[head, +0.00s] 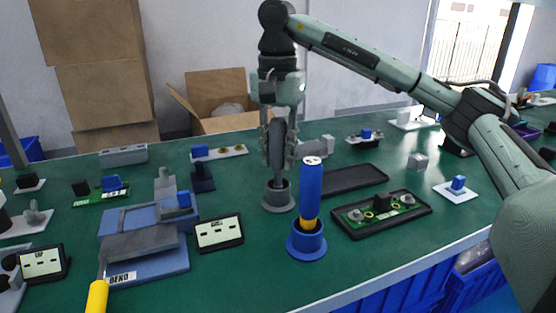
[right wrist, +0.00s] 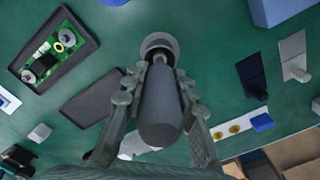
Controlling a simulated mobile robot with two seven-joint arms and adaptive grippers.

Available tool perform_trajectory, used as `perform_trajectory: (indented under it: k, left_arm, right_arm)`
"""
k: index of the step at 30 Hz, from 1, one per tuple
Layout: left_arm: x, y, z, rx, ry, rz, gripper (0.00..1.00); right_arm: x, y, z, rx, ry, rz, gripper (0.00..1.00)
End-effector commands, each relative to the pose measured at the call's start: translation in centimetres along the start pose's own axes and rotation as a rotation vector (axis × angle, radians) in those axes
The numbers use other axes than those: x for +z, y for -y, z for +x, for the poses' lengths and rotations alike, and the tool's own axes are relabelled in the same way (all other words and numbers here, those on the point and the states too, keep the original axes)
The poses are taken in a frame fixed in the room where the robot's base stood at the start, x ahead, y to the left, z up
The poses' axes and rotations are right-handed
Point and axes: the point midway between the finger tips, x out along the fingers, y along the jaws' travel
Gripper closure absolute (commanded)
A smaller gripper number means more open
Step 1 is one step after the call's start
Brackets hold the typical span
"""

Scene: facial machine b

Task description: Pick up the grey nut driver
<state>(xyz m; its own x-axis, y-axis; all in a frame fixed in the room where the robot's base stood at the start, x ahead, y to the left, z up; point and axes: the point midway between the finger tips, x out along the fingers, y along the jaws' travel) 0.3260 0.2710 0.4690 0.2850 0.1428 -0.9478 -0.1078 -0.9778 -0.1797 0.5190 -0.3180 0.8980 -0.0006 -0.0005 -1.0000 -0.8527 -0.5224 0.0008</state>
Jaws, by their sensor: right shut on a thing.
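The grey nut driver (head: 276,142) stands upright above its round grey holder (head: 278,197), and its lower end reaches the holder's opening. My right gripper (head: 278,160) is shut on the grey nut driver from above. In the right wrist view the driver's dark grey handle (right wrist: 160,108) lies between the two fingers (right wrist: 160,85), with the holder ring (right wrist: 158,42) beyond it. How deep the tip sits in the holder is hidden. My left gripper is in neither view.
A blue driver (head: 311,190) stands in a blue holder (head: 306,242) just right and nearer. A black tray (head: 345,179) and a circuit board in a dark frame (head: 382,213) lie to the right. A blue fixture (head: 148,262) and a white-labelled panel (head: 219,232) lie left.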

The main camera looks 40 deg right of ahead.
Motion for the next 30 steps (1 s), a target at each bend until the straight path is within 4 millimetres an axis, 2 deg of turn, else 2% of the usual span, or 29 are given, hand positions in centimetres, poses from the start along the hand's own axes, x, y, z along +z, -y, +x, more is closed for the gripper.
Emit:
perform_trajectory:
  k: [4,7,18,24,30]
  left_arm:
    - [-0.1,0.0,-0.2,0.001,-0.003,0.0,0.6]
    - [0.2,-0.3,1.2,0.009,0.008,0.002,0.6]
    - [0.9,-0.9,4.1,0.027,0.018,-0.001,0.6]
    - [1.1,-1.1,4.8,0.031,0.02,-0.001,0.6]
    - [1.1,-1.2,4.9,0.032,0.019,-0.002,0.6]
  right_arm:
    - [0.1,0.1,-2.7,-0.005,-0.001,-0.002,1.0]
    - [2.0,-0.4,-3.7,-0.004,-0.003,-0.005,1.0]
    - [8.8,-2.0,-7.8,-0.004,-0.003,-0.004,1.0]
    - [10.9,-2.5,-8.9,-0.002,-0.001,-0.002,1.0]
    - [11.4,-2.7,-9.1,-0.001,0.0,0.0,1.0]
